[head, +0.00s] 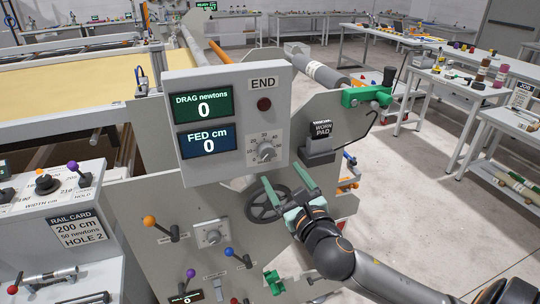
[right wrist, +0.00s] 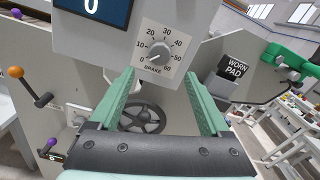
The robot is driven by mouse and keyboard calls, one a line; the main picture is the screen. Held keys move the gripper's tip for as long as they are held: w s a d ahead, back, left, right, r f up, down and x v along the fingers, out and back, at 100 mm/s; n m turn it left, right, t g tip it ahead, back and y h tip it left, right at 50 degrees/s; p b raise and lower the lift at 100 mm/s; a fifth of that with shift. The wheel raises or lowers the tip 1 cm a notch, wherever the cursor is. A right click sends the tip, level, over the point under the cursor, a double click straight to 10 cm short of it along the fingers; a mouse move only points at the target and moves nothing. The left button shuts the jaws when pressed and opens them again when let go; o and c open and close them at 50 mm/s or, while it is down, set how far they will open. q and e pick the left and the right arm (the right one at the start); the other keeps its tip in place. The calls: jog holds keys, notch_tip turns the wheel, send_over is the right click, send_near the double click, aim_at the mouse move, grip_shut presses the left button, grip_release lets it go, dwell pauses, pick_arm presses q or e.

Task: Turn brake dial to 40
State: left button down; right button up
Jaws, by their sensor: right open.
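The brake dial (head: 265,151) is a grey knob on a white scale plate, low on the right of the grey display box (head: 284,85). The fingers also flank the space under the dial in the right wrist view (right wrist: 158,76). My left gripper is out of view.
A dark handwheel (head: 268,202) sits behind and below my right fingers. A WORN PAD holder (head: 319,146) stands right of the dial. The DRAG (head: 204,105) and FED (head: 208,142) displays read 0. An orange-knobbed lever (head: 151,222) juts from the panel at left.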

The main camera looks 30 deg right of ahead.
aim_at(268, 154)
jog(key=p+x, duration=0.1)
jog(key=x, duration=0.7)
jog(key=shift+w, duration=0.4)
grip_shut()
